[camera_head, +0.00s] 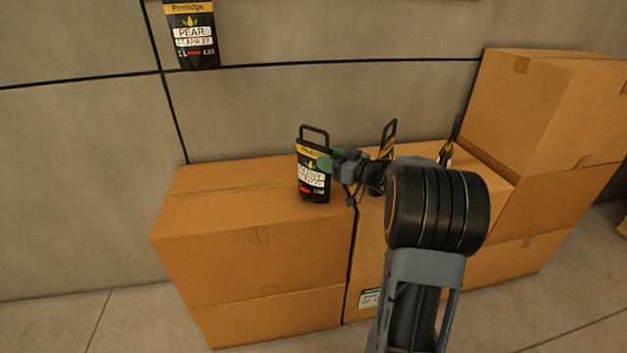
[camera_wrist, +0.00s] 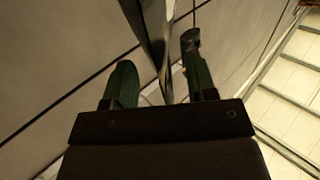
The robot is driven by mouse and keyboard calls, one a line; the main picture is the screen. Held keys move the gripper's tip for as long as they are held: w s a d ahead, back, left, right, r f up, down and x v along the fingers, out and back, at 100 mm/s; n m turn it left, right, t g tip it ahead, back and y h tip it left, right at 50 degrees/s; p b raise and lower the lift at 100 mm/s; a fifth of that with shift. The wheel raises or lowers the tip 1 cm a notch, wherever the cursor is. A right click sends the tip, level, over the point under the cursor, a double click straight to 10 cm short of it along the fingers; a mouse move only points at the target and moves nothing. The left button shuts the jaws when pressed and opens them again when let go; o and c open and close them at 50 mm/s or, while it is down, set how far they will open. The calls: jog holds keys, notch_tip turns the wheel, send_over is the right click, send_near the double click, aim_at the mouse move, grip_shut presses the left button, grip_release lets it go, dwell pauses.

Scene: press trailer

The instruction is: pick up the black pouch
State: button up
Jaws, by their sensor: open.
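A black pouch (camera_head: 312,185) with a yellow band, a white label and a loop handle on top stands upright on a cardboard box. My gripper (camera_head: 328,162) reaches it from the right, with a green finger in front of its upper part. In the wrist view the two green fingers are apart (camera_wrist: 160,85), and a dark, shiny, thin shape, seemingly the pouch edge-on (camera_wrist: 154,30), runs between them. Contact with either finger cannot be told. A second black pouch (camera_head: 387,143) stands to the right, partly hidden by my arm; a third (camera_head: 446,153) is farther right.
The pouches stand on cardboard boxes (camera_head: 235,210) along a grey panelled wall (camera_head: 80,130). Taller stacked boxes (camera_head: 570,110) rise at the right. Another black pouch (camera_head: 190,35) shows higher up against the wall. Floor (camera_head: 110,310) is clear at front left.

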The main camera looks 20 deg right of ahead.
aim_at(312, 166)
jog(key=shift+x, duration=1.7)
jog(key=shift+c, duration=0.3)
grip_shut()
jog(key=shift+r, duration=0.1)
